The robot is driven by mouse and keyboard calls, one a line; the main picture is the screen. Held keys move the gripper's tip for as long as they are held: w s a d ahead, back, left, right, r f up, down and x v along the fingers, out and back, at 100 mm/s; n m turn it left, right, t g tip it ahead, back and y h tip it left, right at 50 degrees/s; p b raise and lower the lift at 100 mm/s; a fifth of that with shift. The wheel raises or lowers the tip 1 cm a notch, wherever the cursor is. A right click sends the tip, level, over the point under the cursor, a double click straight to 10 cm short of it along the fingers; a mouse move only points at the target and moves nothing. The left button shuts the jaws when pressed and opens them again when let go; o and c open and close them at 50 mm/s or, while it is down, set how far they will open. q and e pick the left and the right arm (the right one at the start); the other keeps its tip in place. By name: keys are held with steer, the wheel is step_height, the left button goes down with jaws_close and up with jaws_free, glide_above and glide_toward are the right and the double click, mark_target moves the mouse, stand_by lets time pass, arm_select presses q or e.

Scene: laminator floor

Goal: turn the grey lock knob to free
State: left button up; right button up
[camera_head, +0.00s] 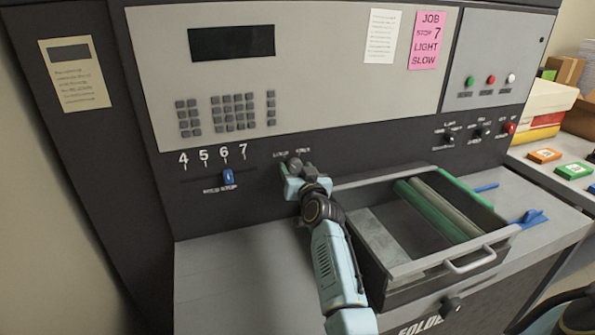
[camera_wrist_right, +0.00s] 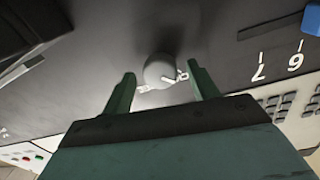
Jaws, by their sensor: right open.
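The grey lock knob (camera_head: 294,162) sits on the dark front panel, right of the stop scale, under small lettering that is partly hidden and hard to read. In the right wrist view the round knob (camera_wrist_right: 159,70) lies between my two green fingertips, with a gap on each side. White marks show beside it, partly covered by it. My right gripper (camera_head: 291,178) is open at the knob, its fingers not clearly touching it; it also shows in the right wrist view (camera_wrist_right: 162,76). I cannot tell which way the knob is turned. My left gripper is out of view.
A blue slider (camera_head: 228,177) stands on the numbered stop scale to the left. An open drawer (camera_head: 401,271) with a handle and rollers juts out right of my right arm. A pink job card (camera_head: 427,40) reads stop 7, light, slow. The grey worktop (camera_head: 240,280) at left is clear.

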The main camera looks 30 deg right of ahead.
steer(key=c, duration=1)
